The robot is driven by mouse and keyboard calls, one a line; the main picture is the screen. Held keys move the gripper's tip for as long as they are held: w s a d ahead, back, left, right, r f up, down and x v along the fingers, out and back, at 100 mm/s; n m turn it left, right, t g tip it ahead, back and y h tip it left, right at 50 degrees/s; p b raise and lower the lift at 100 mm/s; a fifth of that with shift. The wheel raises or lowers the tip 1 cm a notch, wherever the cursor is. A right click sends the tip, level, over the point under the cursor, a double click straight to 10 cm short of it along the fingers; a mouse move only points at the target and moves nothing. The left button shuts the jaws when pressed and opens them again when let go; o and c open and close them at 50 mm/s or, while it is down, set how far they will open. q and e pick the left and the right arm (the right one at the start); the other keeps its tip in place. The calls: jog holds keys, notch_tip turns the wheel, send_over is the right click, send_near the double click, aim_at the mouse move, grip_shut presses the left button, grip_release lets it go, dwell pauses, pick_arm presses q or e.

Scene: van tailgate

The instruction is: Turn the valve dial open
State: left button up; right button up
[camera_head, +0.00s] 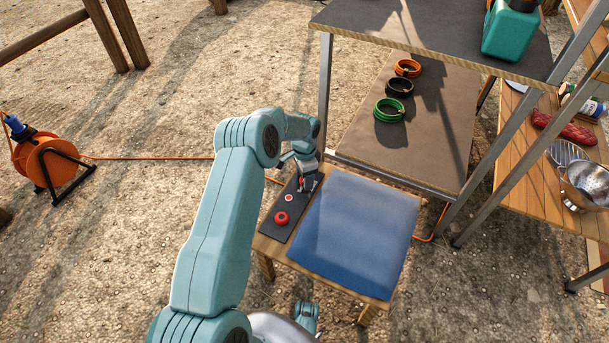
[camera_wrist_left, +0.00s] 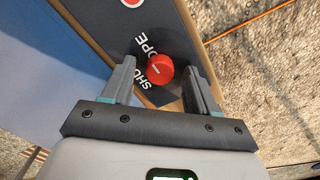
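The valve dial (camera_wrist_left: 160,69) is a red round knob with a white mark on a dark panel (camera_wrist_left: 185,45), beside partly hidden white lettering that reads "SHU" and "OPE". My left gripper (camera_wrist_left: 161,72) is open, with one finger on each side of the dial and a visible gap to each. In the head view the left gripper (camera_head: 304,183) is over the far end of the panel and mostly hides the dial.
A red button (camera_head: 282,217) and a small red-and-white round part (camera_head: 289,198) are on the same panel. A blue cushion (camera_head: 355,230) lies beside it. A shelf (camera_head: 410,125) with hose coils stands behind. An orange reel (camera_head: 48,160) stands left, its hose crossing the ground.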

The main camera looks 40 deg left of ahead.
pick_arm(q)
notch_tip(320, 180, up, 16)
jog(key=p, duration=0.5)
jog(key=shift+r+p, duration=0.15)
jog(key=shift+p, duration=0.25)
